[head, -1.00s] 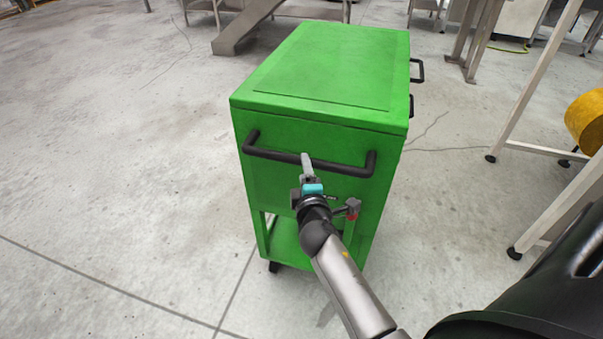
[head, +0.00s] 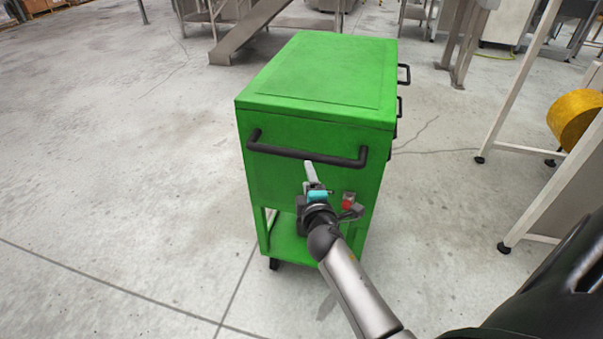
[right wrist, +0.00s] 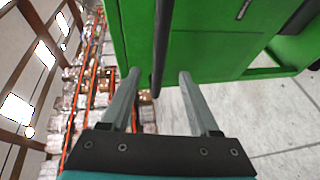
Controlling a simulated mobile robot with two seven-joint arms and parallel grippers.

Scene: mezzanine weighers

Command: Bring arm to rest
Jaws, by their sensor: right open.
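The green cart (head: 315,75) stands on casters in the middle of the head view, with a black push handle (head: 300,152) on its near end. My right gripper (head: 309,166) is at that end, just below the handle in the picture. In the right wrist view its two fingers (right wrist: 157,80) are spread apart with nothing held between them. The handle bar (right wrist: 161,40) shows there beyond the fingertips, in line with the gap, beside the green cart wall (right wrist: 210,35). My left gripper is not in view.
A yellow roll (head: 575,115) and a metal frame (head: 525,90) stand at the right. A metal chute (head: 245,32) and other steel legs are behind the cart. The concrete floor (head: 110,170) at the left is clear.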

